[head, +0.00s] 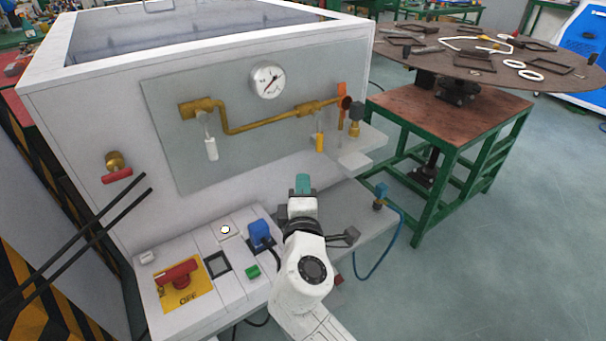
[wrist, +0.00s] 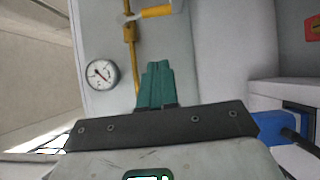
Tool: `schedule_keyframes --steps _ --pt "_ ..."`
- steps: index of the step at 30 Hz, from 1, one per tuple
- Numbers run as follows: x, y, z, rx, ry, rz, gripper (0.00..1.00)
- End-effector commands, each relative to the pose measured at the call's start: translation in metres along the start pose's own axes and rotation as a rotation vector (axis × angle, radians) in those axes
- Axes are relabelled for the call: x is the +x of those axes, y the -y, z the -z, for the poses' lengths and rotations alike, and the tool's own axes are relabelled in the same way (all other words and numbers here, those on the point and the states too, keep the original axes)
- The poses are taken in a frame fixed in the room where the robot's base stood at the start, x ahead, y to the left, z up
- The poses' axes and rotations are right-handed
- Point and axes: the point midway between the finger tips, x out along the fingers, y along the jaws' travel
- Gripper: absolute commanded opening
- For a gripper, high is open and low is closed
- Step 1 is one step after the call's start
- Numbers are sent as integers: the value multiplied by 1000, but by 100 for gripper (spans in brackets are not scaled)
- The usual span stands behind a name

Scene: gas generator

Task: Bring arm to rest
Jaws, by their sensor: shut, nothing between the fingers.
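My gripper (head: 302,184) shows in the head view at the end of my white arm, in front of the generator's lower right ledge. Its teal fingers are together and empty. In the wrist view the gripper (wrist: 157,68) points toward the generator's front panel, with the fingers side by side. The gas generator (head: 90,165) is a white box with a grey panel, brass piping (head: 260,124) and a round gauge (head: 267,80). The gauge also shows in the wrist view (wrist: 98,74), left of the fingers. Whether the fingertips touch anything is unclear, but they appear apart from the panel.
The control ledge holds a red switch (head: 177,274) on a yellow OFF plate, a blue plug (head: 260,234) and a green button (head: 253,271), left of my arm. A blue hose (head: 388,250) hangs at right. A green-framed table (head: 450,110) stands farther right; floor between is clear.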

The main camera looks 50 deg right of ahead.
Motion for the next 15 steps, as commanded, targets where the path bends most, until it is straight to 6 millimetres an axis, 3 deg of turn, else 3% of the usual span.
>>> schedule_keyframes --steps 12,15 --pt "-8 0 -1 3 2 3 0" --pt "-10 6 -14 66 25 73 0"
